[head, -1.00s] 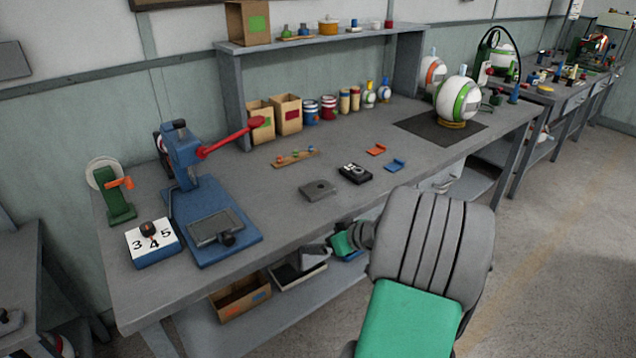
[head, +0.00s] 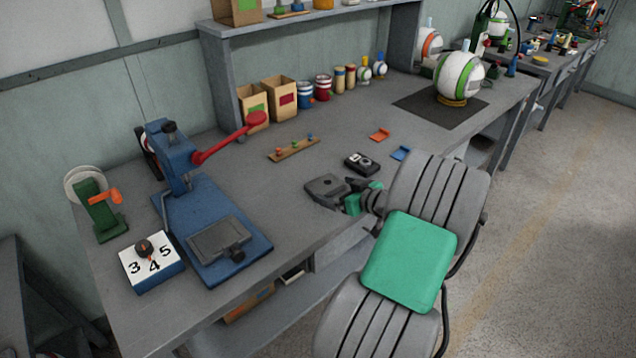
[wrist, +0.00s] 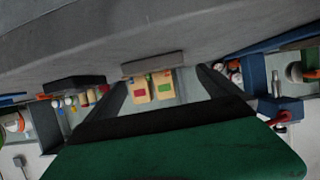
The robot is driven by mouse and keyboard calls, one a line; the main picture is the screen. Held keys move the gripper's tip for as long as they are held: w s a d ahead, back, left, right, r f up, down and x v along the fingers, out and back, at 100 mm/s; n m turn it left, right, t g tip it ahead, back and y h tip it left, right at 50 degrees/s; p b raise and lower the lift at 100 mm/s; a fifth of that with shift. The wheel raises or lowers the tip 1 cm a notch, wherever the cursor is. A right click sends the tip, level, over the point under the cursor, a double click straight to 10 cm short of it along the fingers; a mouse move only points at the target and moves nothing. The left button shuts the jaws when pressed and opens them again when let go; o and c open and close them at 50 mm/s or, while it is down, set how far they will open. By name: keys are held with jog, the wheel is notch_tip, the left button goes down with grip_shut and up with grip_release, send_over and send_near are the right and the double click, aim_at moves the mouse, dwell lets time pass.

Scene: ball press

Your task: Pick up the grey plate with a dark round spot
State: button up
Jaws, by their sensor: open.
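The grey plate with a dark round spot (head: 324,184) lies flat on the workbench near its front edge. In the wrist view it shows edge-on as a thin grey-brown slab (wrist: 153,65), lying between the lines of my two fingers. My gripper (head: 340,196) is open at the bench's front edge, right beside the plate in the head view, and partly covers its near right side. In the wrist view my gripper (wrist: 163,78) has its dark fingers spread apart with nothing seen held between them. I cannot tell whether a finger touches the plate.
A black block with white marks (head: 362,162) sits close behind and right of the plate. An orange piece (head: 380,134) and a blue piece (head: 401,153) lie beyond. A blue press (head: 212,225) with a red lever stands left. Bare bench lies between press and plate.

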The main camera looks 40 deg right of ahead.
aim_at(326, 185)
jog(key=x, duration=0.3)
jog(key=d+x, duration=0.1)
jog(key=x, duration=0.1)
jog(key=shift+w+f+p, duration=0.15)
jog(key=shift+f+p, duration=0.05)
jog(key=shift+p, duration=0.15)
jog(key=shift+a+r, duration=0.1)
jog(key=c, duration=1.5)
jog(key=shift+c, duration=0.2)
